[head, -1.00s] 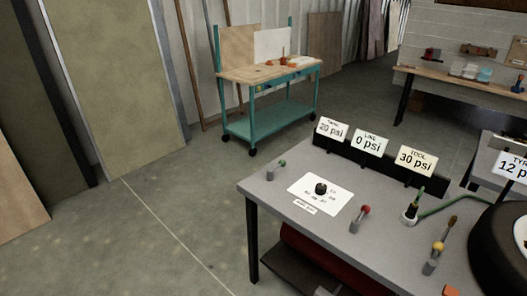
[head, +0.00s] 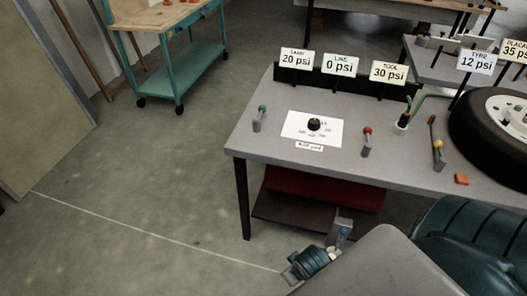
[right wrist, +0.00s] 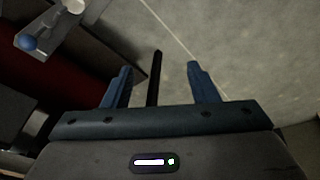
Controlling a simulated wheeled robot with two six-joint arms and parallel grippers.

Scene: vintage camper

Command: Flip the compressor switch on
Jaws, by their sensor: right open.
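A small lever with a blue ball knob (head: 343,233) stands on a grey block in front of the workbench's lower shelf. It looks like the compressor switch, but no label is readable. The blue knob also shows at the upper left of the right wrist view (right wrist: 28,43). My right gripper (head: 296,268) is just left of and below the knob in the head view, apart from it. In the right wrist view its dark blue fingers (right wrist: 159,68) are spread and empty. A red body (head: 325,190), perhaps the compressor tank, lies under the bench. My left gripper is not in view.
The grey workbench (head: 270,142) carries a green-knobbed lever (head: 260,118), a red-knobbed lever (head: 366,142), a yellow-knobbed lever (head: 438,153) and a tyre (head: 485,125). Signs read 20, 0 and 30 psi. A bench leg (head: 242,200) stands near my gripper. Floor to the left is clear.

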